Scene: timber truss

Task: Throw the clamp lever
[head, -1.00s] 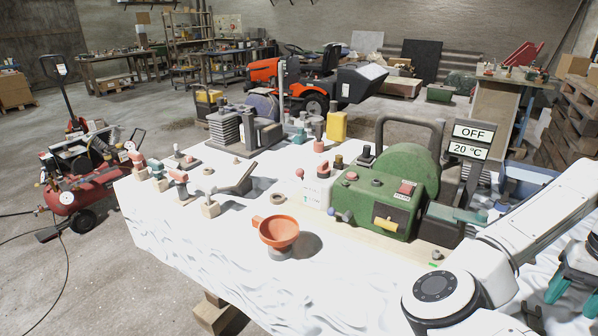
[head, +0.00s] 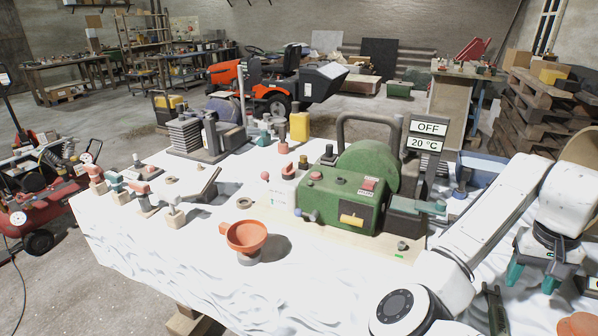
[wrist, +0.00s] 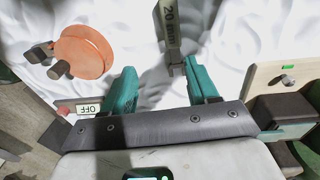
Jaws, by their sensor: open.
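My gripper (head: 535,274) is open, with two teal fingers pointing down over the right part of the white-covered table. In the wrist view my gripper (wrist: 162,88) has a grey bar marked "20 mm" (wrist: 171,28) just beyond the gap between its fingers. The bar's near end lies close to the right finger; I cannot tell whether they touch. A narrow dark piece (head: 495,308) shows left of my gripper in the head view. No part is labelled as the clamp lever, so I cannot tell surely which one it is.
A green machine (head: 340,203) stands left of my arm, with a sign (head: 430,135) reading OFF and 20 °C. An orange disc with dark knobs (wrist: 85,52) is left in the wrist view. An orange funnel (head: 245,237) stands near the table's front, with clear white surface around it.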

